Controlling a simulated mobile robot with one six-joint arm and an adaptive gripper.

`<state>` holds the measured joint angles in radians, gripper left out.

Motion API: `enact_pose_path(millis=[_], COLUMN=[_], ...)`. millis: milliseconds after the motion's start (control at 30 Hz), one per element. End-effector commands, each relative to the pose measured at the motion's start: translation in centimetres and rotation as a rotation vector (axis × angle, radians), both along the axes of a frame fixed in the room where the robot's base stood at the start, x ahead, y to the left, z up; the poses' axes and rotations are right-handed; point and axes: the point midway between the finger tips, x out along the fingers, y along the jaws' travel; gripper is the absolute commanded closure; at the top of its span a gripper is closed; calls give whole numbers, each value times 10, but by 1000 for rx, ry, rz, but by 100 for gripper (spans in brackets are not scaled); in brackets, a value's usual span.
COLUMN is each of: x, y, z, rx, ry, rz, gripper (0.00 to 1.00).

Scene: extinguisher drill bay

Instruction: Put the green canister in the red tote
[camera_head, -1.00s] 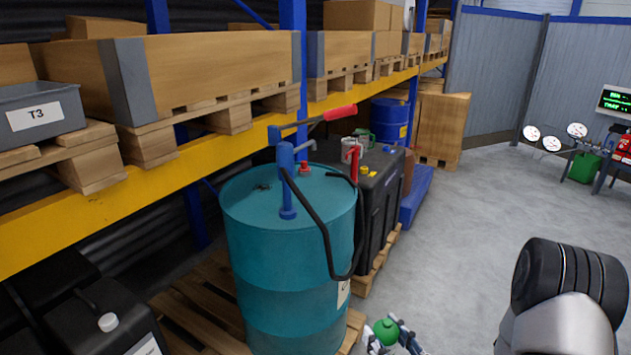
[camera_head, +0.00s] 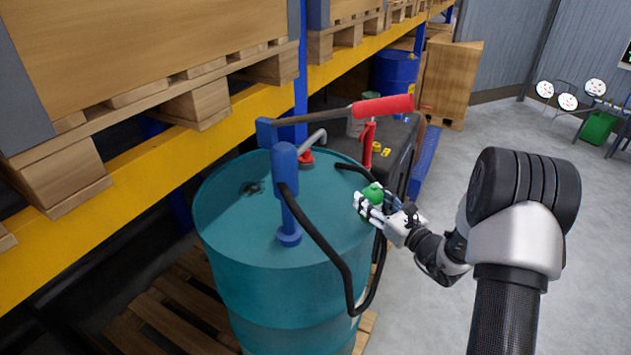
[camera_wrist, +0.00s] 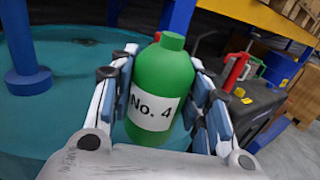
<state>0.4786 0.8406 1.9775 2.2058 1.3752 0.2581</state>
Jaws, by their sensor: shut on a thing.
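The green canister (camera_head: 374,191) is held in my gripper (camera_head: 376,206) at the right side of the teal drum's top. In the wrist view the canister (camera_wrist: 160,85) stands upright, its cap up and a white "No. 4" label facing the camera. The fingers of my gripper (camera_wrist: 162,75) are shut on its left and right sides. In the wrist view the drum top lies behind and below it; I cannot tell the exact gap. No red tote shows in either view now.
The teal drum (camera_head: 235,215) carries a blue pump (camera_head: 287,190) with a red handle (camera_head: 383,107) and black hose (camera_head: 325,245), close to my gripper. Yellow-beamed shelving (camera_head: 245,117) runs along the left. Open floor (camera_head: 500,118) lies right.

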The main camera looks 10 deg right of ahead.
Motion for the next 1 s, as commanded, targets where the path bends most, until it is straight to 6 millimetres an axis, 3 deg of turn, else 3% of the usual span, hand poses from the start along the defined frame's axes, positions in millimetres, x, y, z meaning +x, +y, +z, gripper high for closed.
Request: enact_pose_path(millis=[167,700,833,1000], x=[23,149,165,170], y=[6,63,70,71], z=[4,4,4,-2], rx=[0,2,2,2], ry=[-5,-7,-5,-2], rz=[-1,-2,-4,-5], gripper=[90,90,90,90])
